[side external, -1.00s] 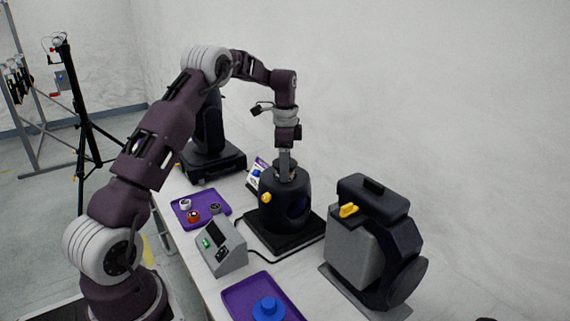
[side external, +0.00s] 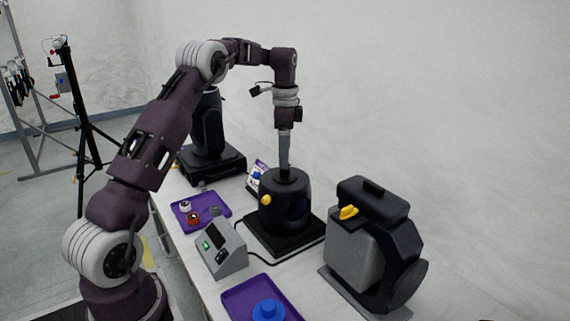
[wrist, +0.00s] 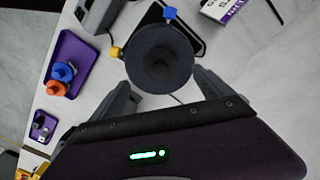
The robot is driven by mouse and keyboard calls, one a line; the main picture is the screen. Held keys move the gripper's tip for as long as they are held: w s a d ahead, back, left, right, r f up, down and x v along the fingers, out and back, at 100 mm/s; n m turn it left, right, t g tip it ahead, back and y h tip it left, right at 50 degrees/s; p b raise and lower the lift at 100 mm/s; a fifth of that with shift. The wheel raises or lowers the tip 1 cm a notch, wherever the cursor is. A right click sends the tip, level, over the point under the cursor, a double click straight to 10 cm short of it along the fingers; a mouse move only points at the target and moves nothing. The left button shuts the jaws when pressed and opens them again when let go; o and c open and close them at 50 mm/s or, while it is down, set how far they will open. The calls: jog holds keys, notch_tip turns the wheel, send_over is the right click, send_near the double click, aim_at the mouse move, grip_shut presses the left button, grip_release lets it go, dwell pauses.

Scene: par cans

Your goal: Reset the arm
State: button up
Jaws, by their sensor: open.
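My gripper (side external: 284,166) points straight down from the bent arm, just above the top of a round black housing (side external: 287,208) with a yellow knob on its side. In the wrist view the two grey fingers of my gripper (wrist: 165,92) stand apart with nothing between them. The dark round top of the housing (wrist: 158,66) shows beyond the fingers, with a hollow in its middle. I cannot tell what lies inside the hollow.
A purple tray (side external: 220,198) with small parts and a grey control box (side external: 231,262) stand left of the housing. A second purple tray (side external: 237,300) holds a blue part (side external: 268,310). A bulky black and grey machine (side external: 358,250) stands right. Another black machine (side external: 211,160) stands behind.

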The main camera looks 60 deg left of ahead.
jog(key=s+d+r+n+t, duration=0.2)
jog(key=s+d+r, duration=0.5)
jog(key=d, duration=0.2)
jog(key=s+d+r+n+t, duration=0.1)
jog(key=s+d+r+n, duration=0.1)
jog(key=s+d+r, duration=0.5)
jog(key=s+d+f+n+t, duration=0.1)
jog(key=s+d+f, duration=0.1)
jog(key=s+d, duration=0.3)
jog(key=s+d+f+n+t, duration=0.1)
jog(key=s+d+f+n, duration=0.1)
jog(key=s, duration=1)
jog(key=d+f, duration=0.1)
jog(key=d, duration=0.1)
jog(key=shift+s+d+f+n+t, duration=0.25)
jog(key=shift+d+n+t, duration=0.05)
jog(key=shift+d, duration=0.05)
